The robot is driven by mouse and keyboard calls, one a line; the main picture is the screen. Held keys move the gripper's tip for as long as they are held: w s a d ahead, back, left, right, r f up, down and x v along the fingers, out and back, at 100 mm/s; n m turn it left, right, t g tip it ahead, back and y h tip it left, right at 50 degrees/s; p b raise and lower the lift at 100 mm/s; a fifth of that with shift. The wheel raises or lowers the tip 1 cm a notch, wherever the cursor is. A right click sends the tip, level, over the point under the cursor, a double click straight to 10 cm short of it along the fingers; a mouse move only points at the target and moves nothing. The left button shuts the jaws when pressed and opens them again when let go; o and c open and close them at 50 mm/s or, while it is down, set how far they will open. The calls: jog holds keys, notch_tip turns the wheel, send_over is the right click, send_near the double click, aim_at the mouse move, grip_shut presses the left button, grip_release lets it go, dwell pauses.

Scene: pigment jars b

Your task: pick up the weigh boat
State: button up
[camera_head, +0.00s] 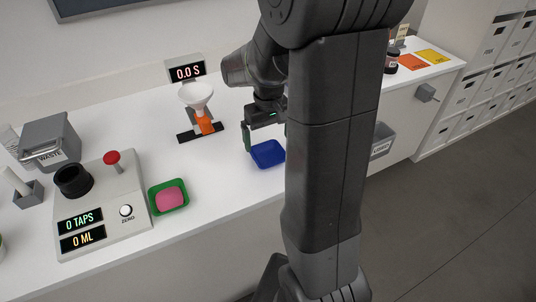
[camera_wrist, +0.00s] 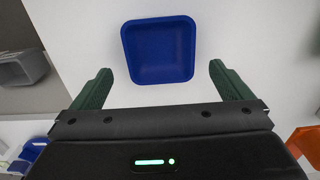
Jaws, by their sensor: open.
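The weigh boat (camera_head: 268,154) is a blue, shallow, square dish on the white counter, just left of my arm in the head view. In the wrist view the weigh boat (camera_wrist: 158,52) lies flat and empty, ahead of my gripper and roughly centred between its fingers. My gripper (camera_wrist: 157,80) is open, with one green finger on each side, and nothing is between the tips. In the head view my gripper (camera_head: 257,132) is at the boat's back left side. One finger is hidden there. I cannot tell its exact height above the counter.
A funnel stand (camera_head: 201,112) with an orange part stands behind and left on the counter. A green tray (camera_head: 153,197) with a pink item and a dispenser box (camera_head: 105,212) are farther left. Orange and yellow cards (camera_head: 412,63) lie at the right. Counter around the boat is clear.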

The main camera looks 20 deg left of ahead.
aim_at(268, 158)
jog(key=shift+s+f+p, duration=0.1)
jog(key=shift+f+p, duration=0.2)
jog(key=shift+f, duration=2.35)
jog(key=c, duration=1)
